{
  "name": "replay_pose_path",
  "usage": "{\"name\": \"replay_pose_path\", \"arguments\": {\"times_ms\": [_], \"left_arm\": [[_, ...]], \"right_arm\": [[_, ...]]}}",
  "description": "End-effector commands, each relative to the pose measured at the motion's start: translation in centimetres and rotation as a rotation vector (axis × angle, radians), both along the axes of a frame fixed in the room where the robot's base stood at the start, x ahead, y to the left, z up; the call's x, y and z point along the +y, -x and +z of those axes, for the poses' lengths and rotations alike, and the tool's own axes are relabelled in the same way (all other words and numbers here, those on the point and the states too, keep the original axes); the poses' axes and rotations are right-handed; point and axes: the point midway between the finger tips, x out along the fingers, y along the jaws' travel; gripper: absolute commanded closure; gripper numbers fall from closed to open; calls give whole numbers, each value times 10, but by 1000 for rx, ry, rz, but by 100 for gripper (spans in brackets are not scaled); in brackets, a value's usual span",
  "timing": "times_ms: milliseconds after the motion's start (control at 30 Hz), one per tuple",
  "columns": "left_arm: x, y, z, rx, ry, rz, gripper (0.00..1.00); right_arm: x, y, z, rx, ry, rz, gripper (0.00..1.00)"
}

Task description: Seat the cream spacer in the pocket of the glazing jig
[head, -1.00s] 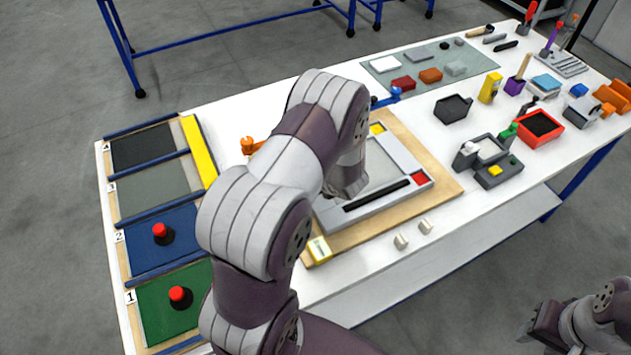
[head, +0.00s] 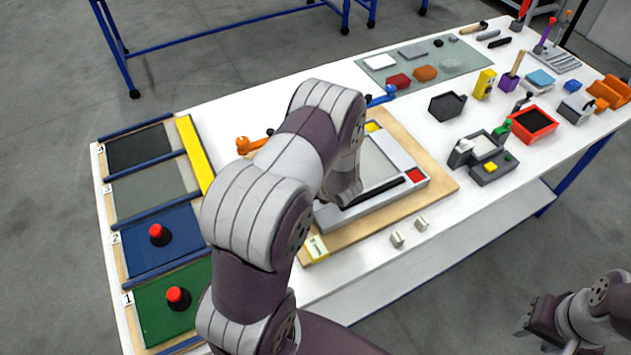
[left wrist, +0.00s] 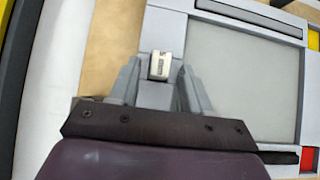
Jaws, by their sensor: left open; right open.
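The glazing jig is a grey frame (head: 398,195) with a pale grey panel, yellow and red corner pieces and a black strip, on a wooden board (head: 440,195). In the left wrist view, a small cream block (left wrist: 160,66), which looks like the spacer, sits at the jig's left rail (left wrist: 165,35). My left gripper (left wrist: 157,75) is open, with one finger on each side of the block. I cannot tell how deep the block sits. In the head view my left forearm hides this gripper and the block. My right gripper (head: 526,322) is open and empty at the lower right, off the table.
Two cream blocks (head: 396,240) (head: 421,224) stand at the table's front edge. A yellow-white tag (head: 317,248) lies on the board's front corner. An orange clamp (head: 246,145) and a blue one (head: 385,95) flank the jig. Coloured trays (head: 170,285) fill the left end.

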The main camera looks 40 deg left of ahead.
Motion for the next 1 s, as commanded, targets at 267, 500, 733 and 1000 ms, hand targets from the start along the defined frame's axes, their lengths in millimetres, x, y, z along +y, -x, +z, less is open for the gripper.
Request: {"name": "replay_pose_path", "arguments": {"times_ms": [267,500,733,1000], "left_arm": [[-36,17,44,-5,1,-3,52],[-66,33,81,-2,-1,-3,52],[-76,65,103,-74,141,289,52],[-148,140,145,-412,708,1468,52]], "right_arm": [[0,0,-3,0,0,0,57],[0,0,-1,0,0,0,57],[0,0,-1,0,0,0,57],[0,0,-1,0,0,0,57]]}}
